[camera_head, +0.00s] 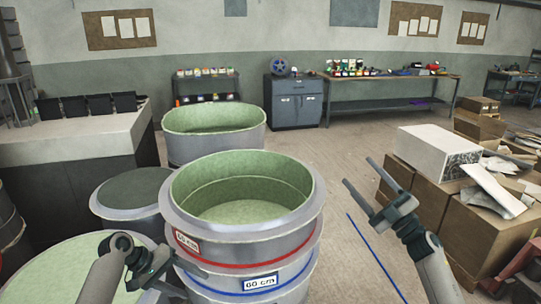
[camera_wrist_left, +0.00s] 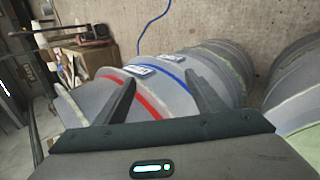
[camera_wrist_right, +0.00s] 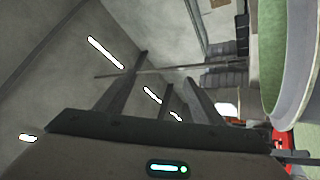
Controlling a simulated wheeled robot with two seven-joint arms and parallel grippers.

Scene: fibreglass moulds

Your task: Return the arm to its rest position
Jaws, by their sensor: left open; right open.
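My left gripper (camera_head: 172,266) is in front of the large round mould (camera_head: 240,290) at the centre, over its lower left side. It is open, with nothing between its fingers. In the left wrist view its two fingers (camera_wrist_left: 158,95) show apart, with the mould's red and blue bands beyond them. My right gripper (camera_head: 362,182) is raised to the right of the mould, between it and the stacked boxes. It is open and empty. In the right wrist view its fingers (camera_wrist_right: 160,95) are apart, with the ceiling and lights behind them.
Other round moulds stand at the left (camera_head: 135,188) and behind (camera_head: 215,145). Cardboard boxes (camera_head: 475,230) with a white block (camera_head: 438,150) and scraps fill the right. A blue line (camera_head: 375,255) lies on the floor. The floor (camera_head: 335,150) behind the mould is clear up to a grey cabinet (camera_head: 293,105).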

